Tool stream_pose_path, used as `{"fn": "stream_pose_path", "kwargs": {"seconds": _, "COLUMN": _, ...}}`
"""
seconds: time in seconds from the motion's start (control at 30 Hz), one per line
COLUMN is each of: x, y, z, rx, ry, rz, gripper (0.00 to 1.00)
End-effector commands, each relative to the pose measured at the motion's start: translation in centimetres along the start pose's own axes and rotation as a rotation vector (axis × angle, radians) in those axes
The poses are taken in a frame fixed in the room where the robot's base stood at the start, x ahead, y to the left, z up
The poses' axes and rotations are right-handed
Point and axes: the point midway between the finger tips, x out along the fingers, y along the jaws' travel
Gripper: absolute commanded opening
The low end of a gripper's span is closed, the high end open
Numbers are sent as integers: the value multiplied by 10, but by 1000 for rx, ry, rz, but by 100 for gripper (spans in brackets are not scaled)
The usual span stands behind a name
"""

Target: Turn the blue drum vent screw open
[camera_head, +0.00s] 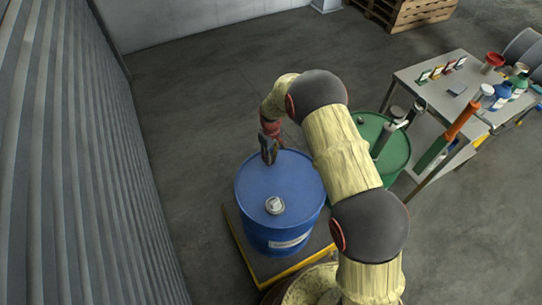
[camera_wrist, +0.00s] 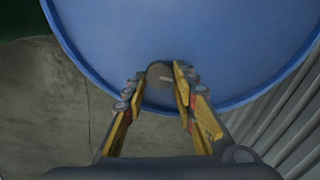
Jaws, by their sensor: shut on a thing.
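My gripper (camera_head: 268,155) points down over the far left edge of the lid. In the wrist view the blue drum (camera_wrist: 190,40) fills the upper part, and its vent screw (camera_wrist: 159,76), a grey-brown round head with a pale slot mark, sits near the rim. My gripper (camera_wrist: 160,88) is shut on the vent screw, one finger on each side. In the head view the gripper hides the screw.
A green drum (camera_head: 391,145) with upright fittings stands close at the right, partly behind my arm. A table (camera_head: 424,77) with bottles and small cards is at the upper right. A corrugated wall (camera_head: 75,160) runs along the left. Floor beyond the blue drum is clear.

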Motion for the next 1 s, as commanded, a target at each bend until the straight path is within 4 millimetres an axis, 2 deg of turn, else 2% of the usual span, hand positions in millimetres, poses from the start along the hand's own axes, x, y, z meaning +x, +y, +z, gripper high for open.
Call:
{"fn": "stream_pose_path", "kwargs": {"seconds": 0.5, "x": 0, "y": 0, "z": -1, "rx": -19, "ry": 1, "rz": 1, "gripper": 2}}
{"fn": "stream_pose_path", "kwargs": {"seconds": 0.53, "x": 0, "y": 0, "z": -1, "rx": -19, "ry": 1, "rz": 1, "gripper": 29}}
{"fn": "stream_pose_path", "kwargs": {"seconds": 0.83, "x": 0, "y": 0, "z": 0, "rx": -18, "ry": 1, "rz": 0, "gripper": 46}}
{"fn": "stream_pose_path", "kwargs": {"seconds": 1.0, "x": 0, "y": 0, "z": 0, "rx": -18, "ry": 0, "rz": 0, "gripper": 46}}
